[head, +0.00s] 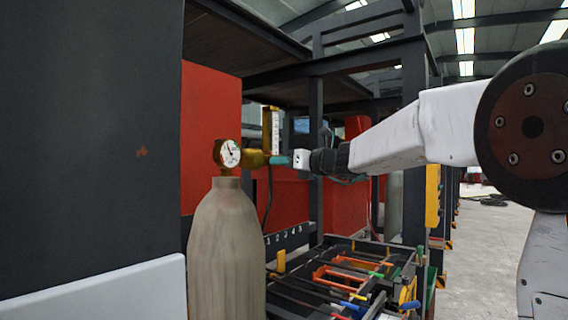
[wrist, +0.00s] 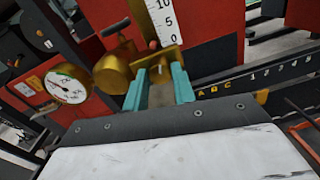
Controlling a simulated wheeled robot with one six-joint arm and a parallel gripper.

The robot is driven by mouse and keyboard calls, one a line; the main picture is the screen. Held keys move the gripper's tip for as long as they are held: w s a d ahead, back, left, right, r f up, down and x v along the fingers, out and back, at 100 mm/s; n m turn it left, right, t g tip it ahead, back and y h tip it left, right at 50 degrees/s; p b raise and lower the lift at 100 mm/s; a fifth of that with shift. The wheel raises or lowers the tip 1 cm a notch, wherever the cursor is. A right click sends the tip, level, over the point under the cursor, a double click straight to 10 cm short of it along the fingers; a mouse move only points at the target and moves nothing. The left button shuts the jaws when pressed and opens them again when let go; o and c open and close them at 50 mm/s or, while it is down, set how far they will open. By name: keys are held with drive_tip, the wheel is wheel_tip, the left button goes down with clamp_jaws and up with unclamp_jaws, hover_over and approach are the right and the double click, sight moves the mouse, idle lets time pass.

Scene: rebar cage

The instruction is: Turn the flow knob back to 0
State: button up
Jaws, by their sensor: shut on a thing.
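A tall grey-beige gas cylinder (head: 225,250) carries a brass regulator (head: 255,158) with a round white dial gauge (head: 229,153). In the wrist view the gauge (wrist: 66,84) is at left, beside the brass regulator body (wrist: 113,73). A white flow scale (wrist: 165,22) reads 10, 5, 0 downward, with the 0 just above the gripper; I cannot make out a float reading. My gripper (wrist: 158,76), with teal fingers, is shut on the flow knob (wrist: 160,94), which is mostly hidden between them. In the head view my gripper (head: 279,160) meets the regulator's right side.
A dark panel (head: 90,130) fills the left of the head view. Red panels (head: 212,110) stand behind the cylinder. Below my arm is a dark rack (head: 345,275) with colored-handled tools. Open floor (head: 495,240) lies at right.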

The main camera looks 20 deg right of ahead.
drive_tip(key=n, duration=1.5)
drive_tip(key=n+y, duration=0.1)
drive_tip(key=n, duration=1.5)
drive_tip(key=shift+w+d+n+g, duration=0.1)
drive_tip(key=shift+d+n+g, duration=0.05)
drive_tip(key=shift+n+g, duration=0.15)
drive_tip(key=shift+n, duration=0.3)
drive_tip(key=o, duration=1)
drive_tip(key=shift+d, duration=0.1)
drive_tip(key=v, duration=0.7)
drive_tip(key=shift+s+d, duration=0.25)
